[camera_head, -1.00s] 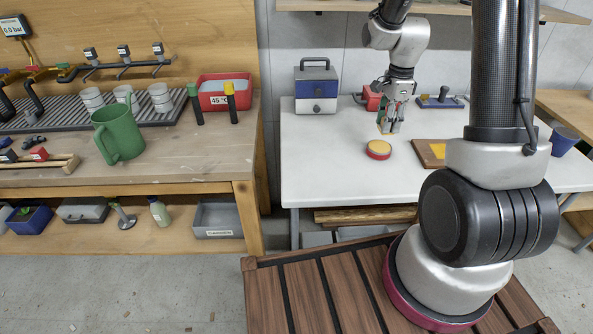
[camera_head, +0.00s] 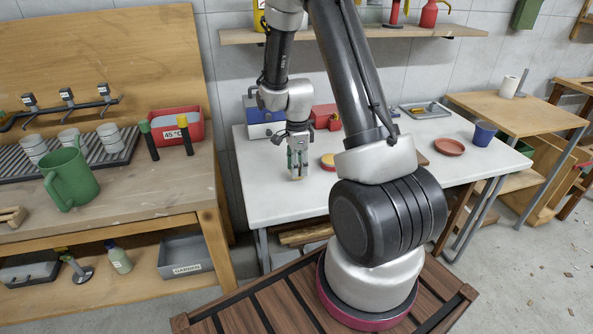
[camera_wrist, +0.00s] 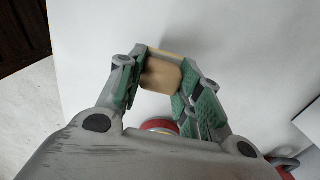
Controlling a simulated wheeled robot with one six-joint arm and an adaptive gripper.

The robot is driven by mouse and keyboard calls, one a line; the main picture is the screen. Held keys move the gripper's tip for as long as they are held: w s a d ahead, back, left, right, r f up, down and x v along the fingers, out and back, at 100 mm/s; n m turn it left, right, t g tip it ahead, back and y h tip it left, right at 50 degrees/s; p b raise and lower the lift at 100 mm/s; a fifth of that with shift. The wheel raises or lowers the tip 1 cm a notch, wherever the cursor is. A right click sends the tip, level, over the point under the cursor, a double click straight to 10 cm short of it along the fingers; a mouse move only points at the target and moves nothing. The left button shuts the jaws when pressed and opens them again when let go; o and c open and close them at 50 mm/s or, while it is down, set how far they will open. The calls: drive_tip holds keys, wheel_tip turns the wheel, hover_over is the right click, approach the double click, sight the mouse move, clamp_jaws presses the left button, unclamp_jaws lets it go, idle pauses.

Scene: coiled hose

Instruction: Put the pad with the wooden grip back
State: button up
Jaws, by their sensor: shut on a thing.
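My gripper (camera_head: 298,164) is over the left part of the white table, left of a round red-and-yellow piece (camera_head: 328,161). In the wrist view its green-padded fingers are shut on a tan, wood-coloured block (camera_wrist: 161,74), which looks like the pad with the wooden grip. The fingers hide its sides, and I cannot make out a separate grip and pad. In the head view the held piece is small, at the fingertips, low over the table; I cannot tell whether it touches. The round red piece also shows partly in the wrist view (camera_wrist: 160,125).
A blue-and-grey box (camera_head: 264,117) and a red box (camera_head: 325,117) stand behind my gripper. A grey tray (camera_head: 425,110), a red-brown dish (camera_head: 449,147) and a blue cup (camera_head: 484,133) are to the right. The table's front left is clear.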

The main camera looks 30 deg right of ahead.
drive_tip(key=shift+f, duration=0.85)
drive_tip(key=o, duration=1)
drive_tip(key=shift+f, duration=0.1)
drive_tip(key=shift+c, duration=0.2)
